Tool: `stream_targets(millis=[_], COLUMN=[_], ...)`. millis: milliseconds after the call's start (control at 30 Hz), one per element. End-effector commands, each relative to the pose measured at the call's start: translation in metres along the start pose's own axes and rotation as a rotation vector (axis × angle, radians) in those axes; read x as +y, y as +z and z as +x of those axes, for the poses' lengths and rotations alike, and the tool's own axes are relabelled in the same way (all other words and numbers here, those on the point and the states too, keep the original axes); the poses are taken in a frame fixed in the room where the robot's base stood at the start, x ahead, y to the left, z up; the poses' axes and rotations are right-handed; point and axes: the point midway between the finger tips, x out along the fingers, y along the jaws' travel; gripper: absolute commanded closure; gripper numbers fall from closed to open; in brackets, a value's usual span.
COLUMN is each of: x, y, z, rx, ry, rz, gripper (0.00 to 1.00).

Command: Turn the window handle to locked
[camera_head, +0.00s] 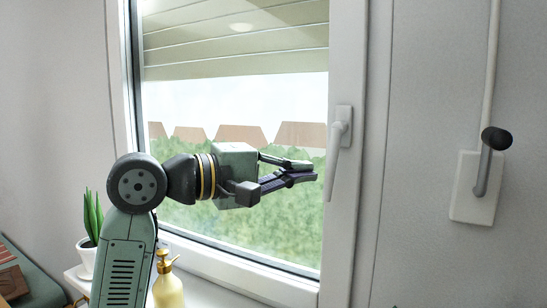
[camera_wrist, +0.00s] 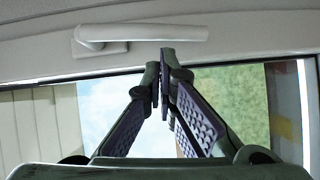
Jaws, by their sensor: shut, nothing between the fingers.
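The white window handle (camera_head: 334,160) sits on the right side of the window frame. Its lever hangs down from its mounting plate, tilted slightly to the left at the bottom. The handle also shows along the top of the wrist view (camera_wrist: 150,33), where the lever lies across the picture. My gripper (camera_head: 314,172) is shut and empty, just left of the lower part of the lever in the head view. In the wrist view the fingertips (camera_wrist: 164,58) meet just below the lever; I cannot tell whether they touch it.
The window (camera_head: 235,105) has a partly lowered blind (camera_head: 235,45). A potted plant (camera_head: 88,250) and a yellow pump bottle (camera_head: 167,287) stand at lower left. On the right wall is a crank with a black knob (camera_head: 496,138). The wall between handle and crank is clear.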

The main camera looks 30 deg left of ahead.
Motion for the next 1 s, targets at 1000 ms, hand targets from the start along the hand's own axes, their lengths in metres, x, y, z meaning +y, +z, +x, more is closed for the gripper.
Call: stream_targets(millis=[1000], x=[-0.005], y=[0.021], z=[0.017], rx=[-0.003], ry=[0.078], rz=[-0.119], gripper=[1.0])
